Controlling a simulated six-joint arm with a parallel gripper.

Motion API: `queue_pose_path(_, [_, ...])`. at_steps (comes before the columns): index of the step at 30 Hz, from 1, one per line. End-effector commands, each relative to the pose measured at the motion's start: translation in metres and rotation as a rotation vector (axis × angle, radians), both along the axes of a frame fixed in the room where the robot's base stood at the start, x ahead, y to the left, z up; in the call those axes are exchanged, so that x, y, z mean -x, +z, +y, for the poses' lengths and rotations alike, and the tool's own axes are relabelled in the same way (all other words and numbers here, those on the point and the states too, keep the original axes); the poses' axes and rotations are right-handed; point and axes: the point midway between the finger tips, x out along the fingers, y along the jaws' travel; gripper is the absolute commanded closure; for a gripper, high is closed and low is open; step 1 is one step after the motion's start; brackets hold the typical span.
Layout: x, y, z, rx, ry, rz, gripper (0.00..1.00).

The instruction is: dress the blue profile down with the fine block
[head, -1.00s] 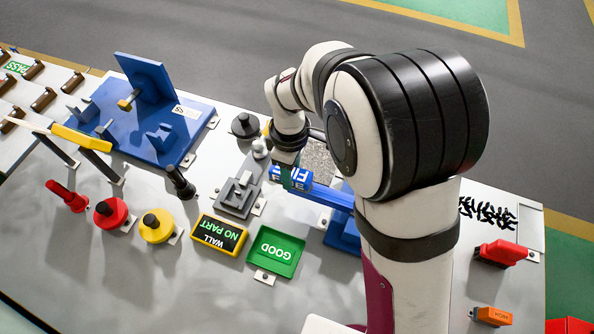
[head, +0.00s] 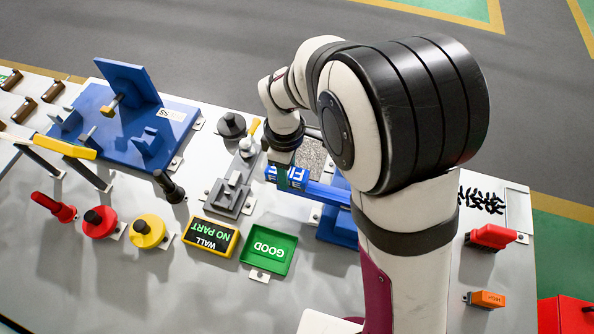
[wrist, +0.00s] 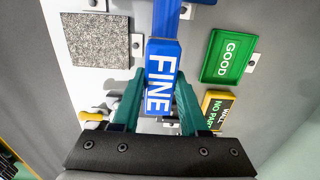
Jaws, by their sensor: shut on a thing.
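The fine block (head: 288,177) is a blue block with white FINE lettering. My gripper (head: 284,176) is shut on it; in the wrist view the green fingers (wrist: 158,100) stand on both sides of the block (wrist: 161,78). The blue profile (head: 328,194) is a long bar running right from the block in the head view. In the wrist view the profile (wrist: 180,18) runs up from the block's far end. The block lies at the profile's free end and hides it; I cannot tell whether they touch. My arm hides the profile's other end.
A green GOOD tray (head: 290,262) and a yellow-edged WALL NO PART tray (head: 187,237) stand in front. A grey fixture (head: 229,194) is left of the block. A grey abrasive pad (wrist: 97,39) lies beside the profile. A large blue fixture (head: 178,105) stands further left.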

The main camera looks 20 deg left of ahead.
Motion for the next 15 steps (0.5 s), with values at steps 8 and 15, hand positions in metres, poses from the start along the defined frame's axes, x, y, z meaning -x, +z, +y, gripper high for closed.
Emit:
queue_pose_path(8, [0.001,0.000,0.025,0.000,0.001,0.001,1.00])
queue_pose_path(15, [0.000,0.031,0.024,-0.002,0.000,-0.001,1.00])
